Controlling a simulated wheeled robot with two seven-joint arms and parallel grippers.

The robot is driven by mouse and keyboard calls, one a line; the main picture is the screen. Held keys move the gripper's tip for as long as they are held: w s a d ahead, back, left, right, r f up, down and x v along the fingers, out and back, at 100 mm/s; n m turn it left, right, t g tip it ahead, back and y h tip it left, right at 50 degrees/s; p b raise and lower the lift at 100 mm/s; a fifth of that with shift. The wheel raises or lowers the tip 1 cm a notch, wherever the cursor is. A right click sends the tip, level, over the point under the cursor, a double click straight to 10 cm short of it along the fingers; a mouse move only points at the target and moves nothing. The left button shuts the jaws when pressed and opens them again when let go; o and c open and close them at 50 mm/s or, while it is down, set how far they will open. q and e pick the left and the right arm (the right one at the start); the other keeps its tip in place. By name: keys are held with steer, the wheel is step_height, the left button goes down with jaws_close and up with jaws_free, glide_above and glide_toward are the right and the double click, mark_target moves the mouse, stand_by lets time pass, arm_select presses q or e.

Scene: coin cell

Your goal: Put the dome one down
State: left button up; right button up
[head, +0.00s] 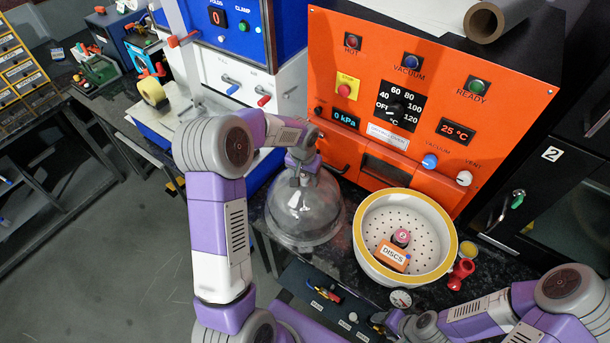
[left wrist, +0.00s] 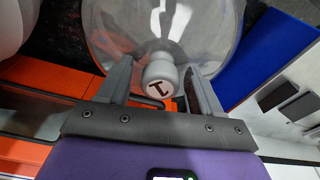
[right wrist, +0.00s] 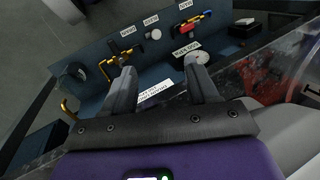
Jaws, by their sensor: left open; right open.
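The clear dome (head: 303,213) stands upright on the dark speckled counter, left of the white bowl, and appears to rest on it. Its grey knob (left wrist: 158,75) has a dark mark on top in the left wrist view. My left gripper (head: 302,163) is at the top of the dome, with its open fingers on either side of the knob; I see no clear grip on it. My right gripper (head: 384,318) is open and empty near the counter's front edge, over the labelled tool panel (right wrist: 155,98).
The yellow-rimmed perforated bowl (head: 447,215) holds an orange DISCS box (head: 393,256) and a pink-topped item (head: 401,237). The orange vacuum oven (head: 350,150) stands directly behind the dome and bowl.

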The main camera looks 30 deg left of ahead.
arm_select(q)
step_height(320, 180, up, 12)
steer(key=s+p, duration=0.1)
steer(key=shift+s, duration=0.25)
stand_by(0.5)
